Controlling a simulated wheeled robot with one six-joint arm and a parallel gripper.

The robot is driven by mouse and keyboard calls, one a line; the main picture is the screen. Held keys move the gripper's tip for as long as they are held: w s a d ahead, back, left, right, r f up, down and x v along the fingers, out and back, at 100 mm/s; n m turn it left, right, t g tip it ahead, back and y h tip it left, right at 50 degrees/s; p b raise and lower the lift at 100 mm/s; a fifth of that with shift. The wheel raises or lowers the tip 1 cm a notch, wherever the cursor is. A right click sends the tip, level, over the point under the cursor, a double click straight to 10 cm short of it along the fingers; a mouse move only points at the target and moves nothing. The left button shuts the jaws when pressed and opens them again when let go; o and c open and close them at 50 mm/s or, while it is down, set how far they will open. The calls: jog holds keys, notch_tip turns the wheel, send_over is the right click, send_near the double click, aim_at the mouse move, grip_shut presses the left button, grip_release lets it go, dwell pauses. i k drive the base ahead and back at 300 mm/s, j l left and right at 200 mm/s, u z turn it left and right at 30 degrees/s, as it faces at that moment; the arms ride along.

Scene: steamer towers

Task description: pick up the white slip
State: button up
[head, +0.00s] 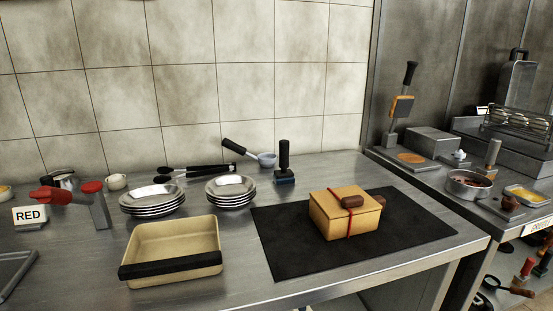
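I cannot make out a loose white slip for certain. A white card reading "RED" (30,216) stands on a small dark base at the left of the steel counter. A small white patch (482,110) shows at the back of the right counter, too small to identify. A white label (537,226) is on the right counter's front edge, its lettering hard to read. My gripper is not in view.
A yellow box with a red band (332,217) sits on a black mat (284,250). A beige tray (150,240) and two plate stacks (152,200) (231,191) stand left of it. A red-handled tool (98,205) is near the card. Bare counter lies in front.

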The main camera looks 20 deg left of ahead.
aim_at(32, 217)
jog(key=u, duration=2.2)
jog(key=i+j, duration=0.1)
jog(key=j, duration=0.25)
jog(key=i+j, duration=0.1)
jog(key=j, duration=0.2)
jog(key=u, duration=0.05)
